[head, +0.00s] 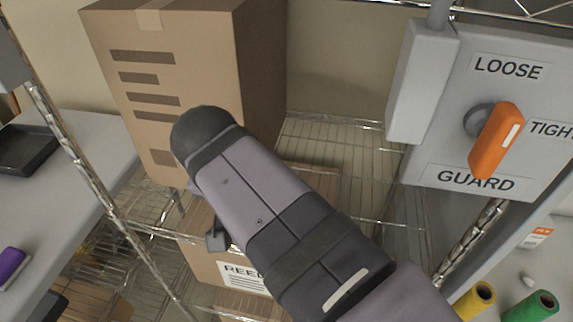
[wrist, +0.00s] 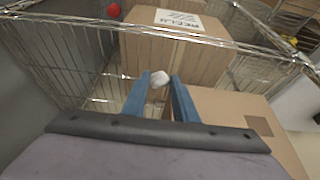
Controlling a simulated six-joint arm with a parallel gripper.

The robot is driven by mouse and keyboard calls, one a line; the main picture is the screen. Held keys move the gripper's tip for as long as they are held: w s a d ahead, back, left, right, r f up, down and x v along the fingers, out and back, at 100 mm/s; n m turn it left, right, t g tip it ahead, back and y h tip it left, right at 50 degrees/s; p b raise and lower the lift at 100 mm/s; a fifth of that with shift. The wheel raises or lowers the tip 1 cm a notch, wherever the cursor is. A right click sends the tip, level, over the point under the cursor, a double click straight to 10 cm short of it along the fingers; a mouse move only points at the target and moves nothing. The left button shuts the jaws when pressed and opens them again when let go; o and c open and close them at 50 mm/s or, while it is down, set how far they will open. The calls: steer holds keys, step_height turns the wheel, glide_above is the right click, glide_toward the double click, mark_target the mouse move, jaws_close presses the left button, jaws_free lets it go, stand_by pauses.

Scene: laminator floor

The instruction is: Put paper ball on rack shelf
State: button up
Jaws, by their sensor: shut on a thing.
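The paper ball (wrist: 159,79) is small, white and crumpled. In the wrist view it sits between the blue fingertips of my gripper (wrist: 160,84), which is shut on it. In the head view my arm hides the ball, and only a dark part of my gripper (head: 216,238) shows beside the arm. The wire rack shelf (head: 335,145) spreads behind and right of my arm. In the wrist view, wire mesh (wrist: 55,55) and metal rails surround the gripper. I cannot tell the height of the ball over the wire.
A tall cardboard box (head: 150,90) stands on the rack at left. A labelled carton (head: 215,268) lies lower, under my arm. A grey panel with an orange knob (head: 497,140) is at right. The shelf's bare wire right of the tall box is free.

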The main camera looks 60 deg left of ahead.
steer(key=w+a+r+n+g+y, duration=0.1)
steer(key=w+a+r+n, duration=0.1)
steer(key=w+r+n, duration=0.1)
steer(key=shift+w+a+r, duration=0.25)
steer(key=shift+w+r, duration=0.35)
steer(key=shift+w, duration=0.3)
steer(key=shift+f+p, duration=0.65)
steer(key=shift+f, duration=4.35)
steer(key=o, duration=1)
steer(key=shift+f, duration=0.1)
steer(key=shift+s+r, duration=0.1)
steer(key=shift+r, duration=0.4)
steer(key=b+v, duration=0.2)
steer(key=v, duration=0.9)
steer(key=shift+d+r, duration=0.1)
steer(key=shift+d, duration=0.05)
